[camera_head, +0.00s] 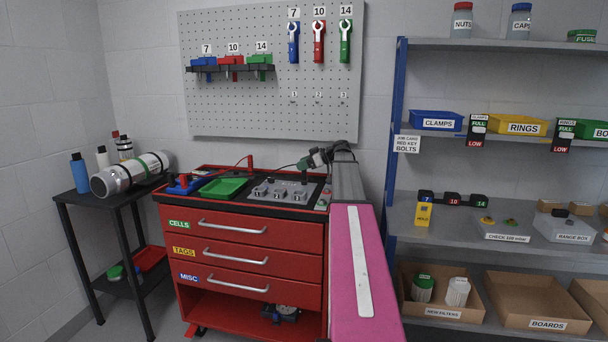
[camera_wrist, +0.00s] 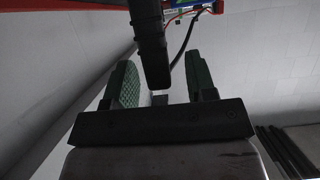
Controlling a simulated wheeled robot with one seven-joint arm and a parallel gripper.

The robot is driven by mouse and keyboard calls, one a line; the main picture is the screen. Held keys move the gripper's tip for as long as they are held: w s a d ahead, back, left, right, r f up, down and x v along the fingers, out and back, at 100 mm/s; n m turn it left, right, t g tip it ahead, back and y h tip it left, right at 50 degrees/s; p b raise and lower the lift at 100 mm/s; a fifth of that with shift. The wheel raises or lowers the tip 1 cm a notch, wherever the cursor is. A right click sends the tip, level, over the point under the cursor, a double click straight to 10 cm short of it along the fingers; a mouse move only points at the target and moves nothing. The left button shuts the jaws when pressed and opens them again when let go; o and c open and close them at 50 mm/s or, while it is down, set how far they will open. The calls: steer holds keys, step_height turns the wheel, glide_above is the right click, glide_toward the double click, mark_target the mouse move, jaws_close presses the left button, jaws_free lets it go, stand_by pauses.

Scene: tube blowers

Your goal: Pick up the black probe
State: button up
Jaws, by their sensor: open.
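In the wrist view the black probe (camera_wrist: 149,40) is a dark, ribbed rod that enters from the top edge and reaches down between the fingers of my gripper (camera_wrist: 161,62). The green-padded fingers stand apart on either side of it, with a visible gap to the right finger; contact on the left is hard to tell. In the head view my gripper (camera_head: 306,162) is low over the right back of the red cart's top, and the probe is mostly hidden or too small to make out there.
The red cart (camera_head: 250,238) carries a green tray (camera_head: 223,187), a blue meter (camera_head: 186,186) and a grey block with several sockets (camera_head: 281,191). A red probe (camera_head: 250,161) stands at the back with a thin wire. A pegboard (camera_head: 270,100) rises behind; shelves (camera_head: 450,236) stand right.

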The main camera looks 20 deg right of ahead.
steer(key=shift+x, duration=0.8)
jaws_close()
steer(key=shift+r, duration=0.15)
